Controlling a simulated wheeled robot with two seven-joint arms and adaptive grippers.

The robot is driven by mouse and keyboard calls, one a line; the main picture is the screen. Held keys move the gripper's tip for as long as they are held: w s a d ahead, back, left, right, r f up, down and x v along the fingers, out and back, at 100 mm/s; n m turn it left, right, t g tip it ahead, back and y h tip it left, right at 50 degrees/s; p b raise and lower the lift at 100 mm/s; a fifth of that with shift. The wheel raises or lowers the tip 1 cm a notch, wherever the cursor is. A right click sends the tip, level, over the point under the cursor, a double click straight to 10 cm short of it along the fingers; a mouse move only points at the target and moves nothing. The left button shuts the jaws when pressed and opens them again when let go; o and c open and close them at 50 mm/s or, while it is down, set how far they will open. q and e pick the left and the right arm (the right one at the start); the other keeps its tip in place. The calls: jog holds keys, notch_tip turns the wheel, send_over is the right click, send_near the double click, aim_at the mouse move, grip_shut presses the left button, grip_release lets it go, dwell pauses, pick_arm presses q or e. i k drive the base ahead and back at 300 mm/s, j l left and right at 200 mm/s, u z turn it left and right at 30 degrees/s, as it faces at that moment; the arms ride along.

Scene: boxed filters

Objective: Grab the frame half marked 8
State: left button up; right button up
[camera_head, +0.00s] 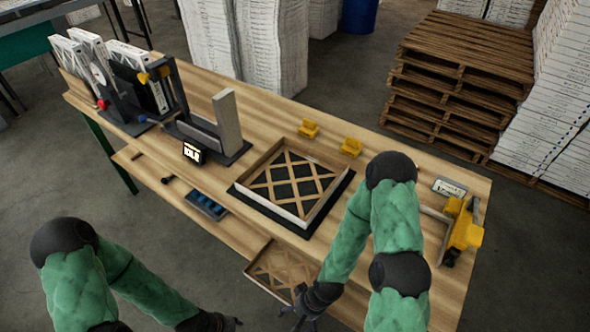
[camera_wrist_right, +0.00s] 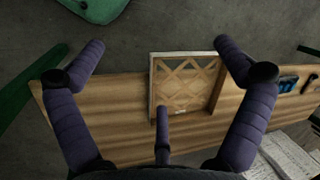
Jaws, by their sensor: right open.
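Another lattice frame half (camera_head: 318,216) sits on a dark mat on the bench top. My left gripper (camera_head: 226,322) is at the bottom edge, too small and dark to judge.
A grey fixture (camera_head: 228,122) and a rack with white frames (camera_head: 70,55) stand at the bench's left. Yellow clamps (camera_head: 350,147) and a yellow tool (camera_head: 465,232) lie right. Pallets (camera_head: 450,70) stand behind.

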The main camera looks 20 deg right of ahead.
aim_at(285, 144)
jog(key=i+j+z, duration=0.3)
jog(key=j, duration=0.35)
jog(key=i+j+z, duration=0.15)
jog(key=j, duration=0.2)
jog(key=i+j+z, duration=0.15)
jog(key=j, duration=0.25)
